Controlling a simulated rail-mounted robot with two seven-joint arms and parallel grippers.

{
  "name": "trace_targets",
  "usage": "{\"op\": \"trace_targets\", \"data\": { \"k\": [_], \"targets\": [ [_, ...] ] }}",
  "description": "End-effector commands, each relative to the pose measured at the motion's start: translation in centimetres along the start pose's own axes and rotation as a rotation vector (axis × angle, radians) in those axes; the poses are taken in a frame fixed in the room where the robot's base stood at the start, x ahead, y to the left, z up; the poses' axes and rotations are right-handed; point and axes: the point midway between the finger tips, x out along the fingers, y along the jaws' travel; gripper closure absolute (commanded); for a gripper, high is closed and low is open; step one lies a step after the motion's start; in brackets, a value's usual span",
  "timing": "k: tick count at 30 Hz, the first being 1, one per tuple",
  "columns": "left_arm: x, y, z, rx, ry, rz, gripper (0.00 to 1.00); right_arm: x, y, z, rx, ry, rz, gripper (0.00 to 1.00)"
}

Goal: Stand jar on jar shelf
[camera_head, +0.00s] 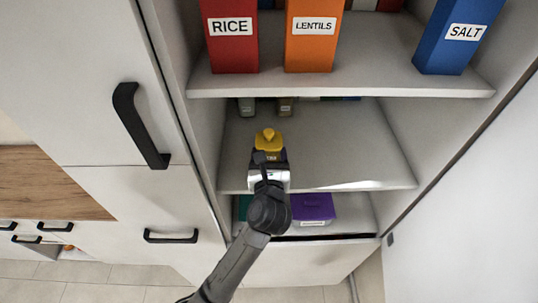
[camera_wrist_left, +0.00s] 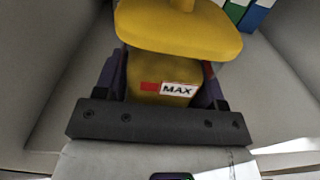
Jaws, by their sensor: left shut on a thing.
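The jar (camera_head: 269,141) is yellow with a wide knobbed lid. In the head view it is in front of the middle shelf's surface, near that shelf's front. My left gripper (camera_head: 268,160) is shut on the jar's body, below the lid. In the left wrist view the jar (camera_wrist_left: 178,32) stands between the two fingers (camera_wrist_left: 163,85), with a red and white "MAX" label facing the camera. It looks roughly upright. Its base is hidden, so I cannot tell whether it touches the shelf (camera_head: 350,145). My right gripper is not in view.
The upper shelf (camera_head: 340,85) holds a red RICE box (camera_head: 230,40), an orange LENTILS box (camera_head: 311,40) and a blue SALT box (camera_head: 455,45). Small containers (camera_head: 285,106) stand at the middle shelf's back. A purple box (camera_head: 312,207) is below. The middle shelf's right side is clear.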

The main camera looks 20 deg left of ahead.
Motion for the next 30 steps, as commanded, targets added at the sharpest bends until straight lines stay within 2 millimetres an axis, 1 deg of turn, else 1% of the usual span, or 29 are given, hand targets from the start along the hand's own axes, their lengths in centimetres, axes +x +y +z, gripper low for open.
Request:
{"op": "trace_targets", "data": {
  "k": [20, 21, 27, 30],
  "targets": [
    [0.0, 0.0, -1.1, -0.001, -0.002, 0.000, 0.68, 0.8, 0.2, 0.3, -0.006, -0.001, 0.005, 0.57],
    [0.0, 0.0, -1.1, -0.001, -0.002, 0.000, 0.33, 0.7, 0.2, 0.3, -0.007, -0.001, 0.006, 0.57],
    [0.0, 0.0, -1.1, 0.000, -0.001, 0.000, 0.14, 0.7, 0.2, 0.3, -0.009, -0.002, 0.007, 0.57],
    [0.0, 0.0, -1.1, 0.000, -0.001, 0.000, 0.07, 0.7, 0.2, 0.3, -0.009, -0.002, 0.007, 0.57]
  ]
}}
